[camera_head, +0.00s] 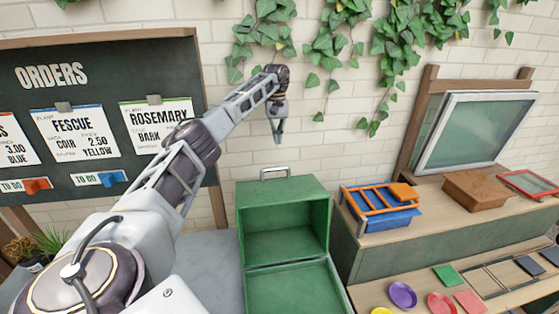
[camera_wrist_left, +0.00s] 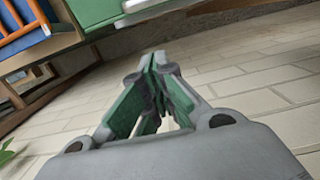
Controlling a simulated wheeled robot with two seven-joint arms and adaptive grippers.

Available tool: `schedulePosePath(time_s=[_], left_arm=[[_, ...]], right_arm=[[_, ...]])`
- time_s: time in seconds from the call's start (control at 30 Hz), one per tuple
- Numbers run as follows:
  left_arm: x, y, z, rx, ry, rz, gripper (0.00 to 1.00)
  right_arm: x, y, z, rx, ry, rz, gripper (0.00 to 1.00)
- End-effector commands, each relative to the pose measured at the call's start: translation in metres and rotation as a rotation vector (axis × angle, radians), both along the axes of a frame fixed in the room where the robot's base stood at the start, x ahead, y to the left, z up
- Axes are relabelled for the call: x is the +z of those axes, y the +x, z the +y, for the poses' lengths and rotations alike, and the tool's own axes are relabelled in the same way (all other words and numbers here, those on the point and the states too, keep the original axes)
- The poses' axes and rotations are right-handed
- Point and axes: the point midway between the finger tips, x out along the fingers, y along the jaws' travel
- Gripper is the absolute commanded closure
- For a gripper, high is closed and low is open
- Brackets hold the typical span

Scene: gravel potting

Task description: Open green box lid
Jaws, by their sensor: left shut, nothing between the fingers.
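The green box (camera_head: 293,289) stands in the lower middle of the head view, cut off by the bottom edge. Its lid (camera_head: 285,207) stands raised at the back with its hollow side facing me, and a metal handle (camera_head: 275,172) shows at the top edge. My left gripper (camera_head: 279,139) is above and behind the lid, apart from the handle, shut and empty. In the left wrist view its fingers (camera_wrist_left: 158,60) are together, and part of the green lid (camera_wrist_left: 95,10) shows at the top. My right gripper is not in view.
A counter (camera_head: 440,225) at the right bears an orange rack with a blue tray (camera_head: 390,221), a brown box (camera_head: 477,190) and a framed pane (camera_head: 478,132). Coloured discs and squares lie on the lower shelf. An orders board (camera_head: 95,92) is at left. Ivy hangs on the brick wall.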

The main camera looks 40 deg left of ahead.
Motion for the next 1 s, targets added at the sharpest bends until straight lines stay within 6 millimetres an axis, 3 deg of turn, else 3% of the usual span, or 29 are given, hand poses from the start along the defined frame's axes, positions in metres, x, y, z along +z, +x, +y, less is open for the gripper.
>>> schedulePosePath(time_s=[0.47, 1.0], left_arm=[[-0.009, 0.000, -0.001, 0.000, 0.000, 0.001, 1.00], [-0.060, -0.003, -0.004, 0.000, 0.000, 0.001, 1.00]], right_arm=[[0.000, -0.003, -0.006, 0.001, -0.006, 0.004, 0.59], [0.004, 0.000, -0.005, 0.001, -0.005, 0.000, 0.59]])
